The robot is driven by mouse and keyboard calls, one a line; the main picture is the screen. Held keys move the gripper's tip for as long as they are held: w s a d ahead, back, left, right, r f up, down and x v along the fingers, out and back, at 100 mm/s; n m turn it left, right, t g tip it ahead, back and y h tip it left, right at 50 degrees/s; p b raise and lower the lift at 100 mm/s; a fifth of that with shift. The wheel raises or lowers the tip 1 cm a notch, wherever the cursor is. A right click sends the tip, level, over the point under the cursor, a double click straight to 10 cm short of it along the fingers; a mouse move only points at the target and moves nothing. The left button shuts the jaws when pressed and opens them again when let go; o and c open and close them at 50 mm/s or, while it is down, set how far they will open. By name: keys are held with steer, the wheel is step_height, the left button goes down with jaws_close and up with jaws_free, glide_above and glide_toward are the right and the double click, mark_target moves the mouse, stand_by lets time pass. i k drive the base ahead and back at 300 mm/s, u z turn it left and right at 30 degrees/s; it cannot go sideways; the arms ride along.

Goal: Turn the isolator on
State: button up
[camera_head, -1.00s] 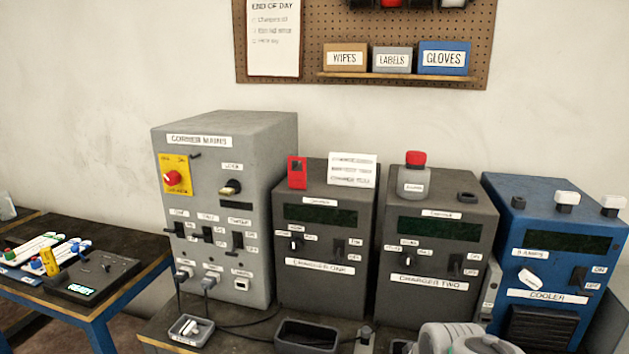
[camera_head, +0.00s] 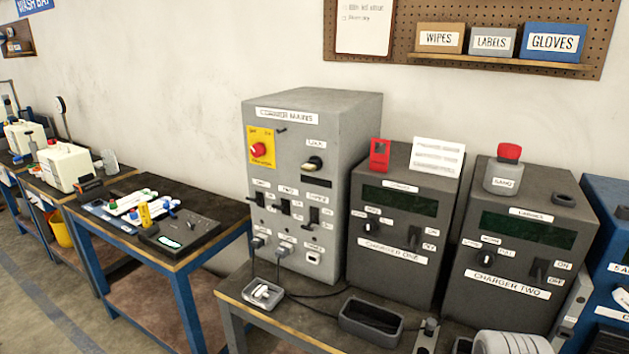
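The isolator is a red rotary knob (camera_head: 258,149) on a yellow plate (camera_head: 260,140), high on the left of the front face of the grey mains cabinet (camera_head: 357,160). The plate has small lettering at its upper corners, too small to read surely. I cannot tell the knob's setting. A lock (camera_head: 313,164) with a dark and yellowish knob sits to its right. Several black toggle switches (camera_head: 285,207) run in a row below. My gripper is not in view.
Charger one (camera_head: 402,290) and charger two (camera_head: 504,310) stand right of the cabinet. A small tray (camera_head: 262,306), cables and a dark open bin (camera_head: 345,322) lie on the bench in front. A lower blue-legged table (camera_head: 82,256) stands to the left.

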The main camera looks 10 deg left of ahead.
mark_target(258, 149)
steer(key=u, duration=0.45)
steer(key=k, duration=0.55)
steer(key=u, duration=1.15)
steer(key=i, duration=0.6)
steer(key=u, duration=0.6)
steer(key=i, duration=1)
steer(key=z, duration=0.05)
